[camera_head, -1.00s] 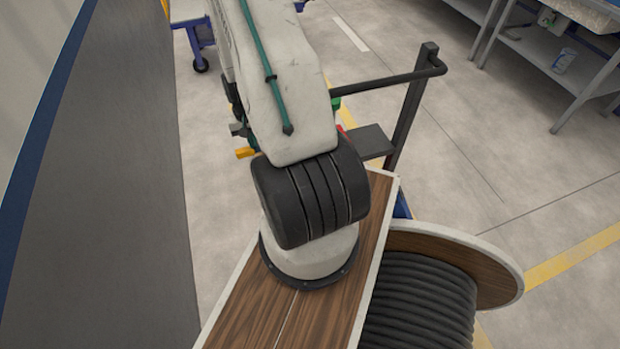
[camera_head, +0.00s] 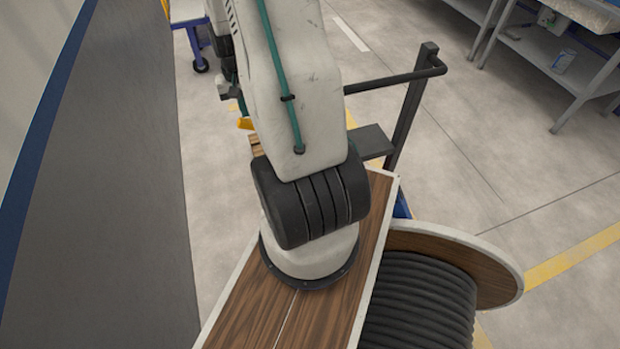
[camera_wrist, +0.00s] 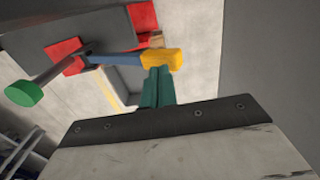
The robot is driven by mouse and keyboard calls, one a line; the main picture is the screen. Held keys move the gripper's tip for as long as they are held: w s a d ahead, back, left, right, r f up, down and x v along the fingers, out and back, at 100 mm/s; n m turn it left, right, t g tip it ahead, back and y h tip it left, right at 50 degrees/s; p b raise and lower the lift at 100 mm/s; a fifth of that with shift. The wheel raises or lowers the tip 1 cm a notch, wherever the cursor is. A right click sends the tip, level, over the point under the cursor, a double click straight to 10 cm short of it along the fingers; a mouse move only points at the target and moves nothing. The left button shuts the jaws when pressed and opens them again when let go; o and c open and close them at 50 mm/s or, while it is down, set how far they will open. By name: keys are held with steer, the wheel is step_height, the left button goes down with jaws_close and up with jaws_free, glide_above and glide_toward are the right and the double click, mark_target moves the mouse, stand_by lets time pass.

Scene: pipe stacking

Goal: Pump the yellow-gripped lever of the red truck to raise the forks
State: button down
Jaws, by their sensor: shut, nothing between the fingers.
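The lever's yellow grip (camera_wrist: 163,60) sits at the end of a blue bar (camera_wrist: 115,59) in the wrist view. The bar runs left to a red part (camera_wrist: 66,56) of the truck, beside a green knob (camera_wrist: 23,92) on a grey rod. My gripper (camera_wrist: 158,74) has teal fingers, shut together with nothing between them. Its tips are right at the near side of the yellow grip; I cannot tell whether they touch. In the head view the yellow grip (camera_head: 245,123) peeks out left of my arm. The forks cannot be made out.
A dark post with a horizontal bar (camera_head: 407,96) stands right of my arm. A cable drum (camera_head: 420,300) is at the lower right. Grey shelving (camera_head: 550,70) stands at the upper right, and open floor lies between.

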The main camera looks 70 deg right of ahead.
stand_by(0.4)
step_height(320, 180, down, 13)
step_height(320, 180, up, 13)
steer(key=shift+r, duration=0.1)
stand_by(1.2)
stand_by(0.3)
stand_by(2.4)
steer(key=shift+r, duration=0.1)
step_height(320, 180, up, 4)
steer(key=shift+r, duration=0.45)
